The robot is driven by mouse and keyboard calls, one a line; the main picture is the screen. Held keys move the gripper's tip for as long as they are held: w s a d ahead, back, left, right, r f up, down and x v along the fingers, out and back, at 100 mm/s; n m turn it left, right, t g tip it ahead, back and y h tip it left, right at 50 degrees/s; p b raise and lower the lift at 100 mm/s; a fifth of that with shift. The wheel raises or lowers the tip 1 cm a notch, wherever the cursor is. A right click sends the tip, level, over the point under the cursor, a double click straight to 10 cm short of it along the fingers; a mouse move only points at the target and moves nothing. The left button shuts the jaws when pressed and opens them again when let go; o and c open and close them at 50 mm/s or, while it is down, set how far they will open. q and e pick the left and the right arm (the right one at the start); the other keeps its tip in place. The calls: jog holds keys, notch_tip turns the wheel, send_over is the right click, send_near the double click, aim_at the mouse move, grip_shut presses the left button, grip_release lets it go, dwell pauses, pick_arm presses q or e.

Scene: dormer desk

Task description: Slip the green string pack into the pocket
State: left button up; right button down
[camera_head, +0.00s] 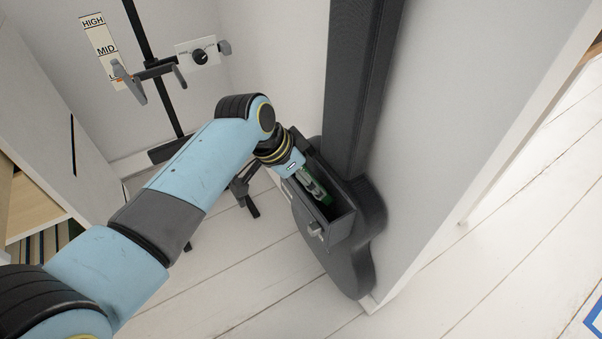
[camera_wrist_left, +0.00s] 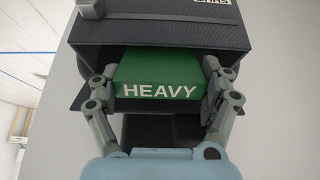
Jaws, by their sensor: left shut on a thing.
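The green string pack (camera_wrist_left: 160,78), lettered "HEAVY", is held between the two fingers of my left gripper (camera_wrist_left: 160,92) in the left wrist view. My left gripper (camera_head: 313,187) is at the open mouth of the dark grey pocket (camera_head: 341,229), which sits on the front of a dark guitar-shaped case against the white wall. The green pack (camera_head: 318,190) shows between the fingers, inside the pocket opening in the head view. The pocket (camera_wrist_left: 105,32) surrounds the pack's far end in the wrist view. Whether the pack touches the pocket's bottom is hidden. My right gripper is not in view.
The dark case (camera_head: 365,265) stands on the white plank floor, with its neck against the wall. A black stand (camera_head: 160,70) with padded arms is at the back left, near a sign reading HIGH and MID (camera_head: 102,48).

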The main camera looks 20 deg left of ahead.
pick_arm(q)
jog(key=shift+f, duration=0.1)
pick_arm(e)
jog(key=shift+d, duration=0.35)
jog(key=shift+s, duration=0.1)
pick_arm(q)
jog(key=o, duration=0.8)
jog(key=shift+o, duration=1.3)
jog(key=v, duration=1.2)
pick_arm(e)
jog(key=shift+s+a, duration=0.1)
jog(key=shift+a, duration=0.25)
